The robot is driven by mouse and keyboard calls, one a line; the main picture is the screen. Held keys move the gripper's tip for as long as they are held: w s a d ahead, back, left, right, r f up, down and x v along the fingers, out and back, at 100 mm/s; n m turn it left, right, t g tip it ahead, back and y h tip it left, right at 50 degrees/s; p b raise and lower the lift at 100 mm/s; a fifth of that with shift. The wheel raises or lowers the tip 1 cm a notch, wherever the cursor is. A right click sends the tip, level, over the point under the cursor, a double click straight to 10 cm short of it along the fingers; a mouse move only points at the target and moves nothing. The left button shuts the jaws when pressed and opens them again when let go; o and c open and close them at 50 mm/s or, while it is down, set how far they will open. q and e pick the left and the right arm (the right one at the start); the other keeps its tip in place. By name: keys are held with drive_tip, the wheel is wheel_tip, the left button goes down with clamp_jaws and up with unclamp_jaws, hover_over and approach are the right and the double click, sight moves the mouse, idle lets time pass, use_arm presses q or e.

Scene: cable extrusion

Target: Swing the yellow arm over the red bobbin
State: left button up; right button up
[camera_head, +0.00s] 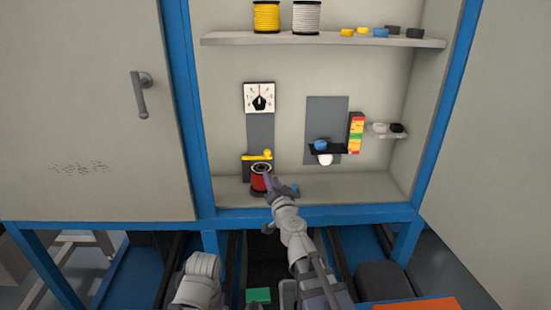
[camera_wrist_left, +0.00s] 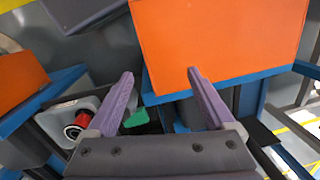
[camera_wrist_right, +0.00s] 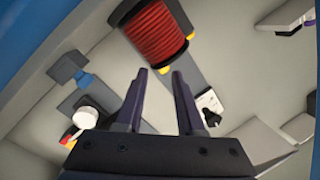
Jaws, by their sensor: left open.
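The red bobbin (camera_head: 261,179) stands upright on the cabinet floor, below a dial panel. The yellow arm (camera_head: 257,157) lies level just above and behind the bobbin, with a round yellow knob (camera_head: 267,153) at its right end. My right gripper (camera_head: 281,188) is just right of the bobbin, apart from the arm. In the right wrist view the red bobbin (camera_wrist_right: 157,34) is ahead of the open, empty fingers (camera_wrist_right: 160,72), with yellow bits at its edge. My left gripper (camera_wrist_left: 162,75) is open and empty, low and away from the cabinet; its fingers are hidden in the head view.
A dial (camera_head: 259,97) is above the yellow arm. A black bracket (camera_head: 327,148) with a blue knob and white ball is to the right. A shelf (camera_head: 325,40) holds spools and small caps. An orange block (camera_wrist_left: 220,40) is before my left gripper.

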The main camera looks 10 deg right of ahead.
drive_tip(key=d+m+y, duration=0.1)
drive_tip(key=w+d+m+y, duration=0.1)
drive_tip(key=d+m, duration=0.2)
drive_tip(key=shift+w+d+r+m+y, duration=0.25)
drive_tip(key=shift+w+m+y, duration=0.1)
drive_tip(key=shift+m+y, duration=0.05)
clamp_jaws()
drive_tip(key=shift+d+m+g+y, duration=0.3)
drive_tip(key=shift+d+m+y, duration=0.5)
drive_tip(key=shift+d+m, duration=0.35)
drive_tip(key=shift+r, duration=0.1)
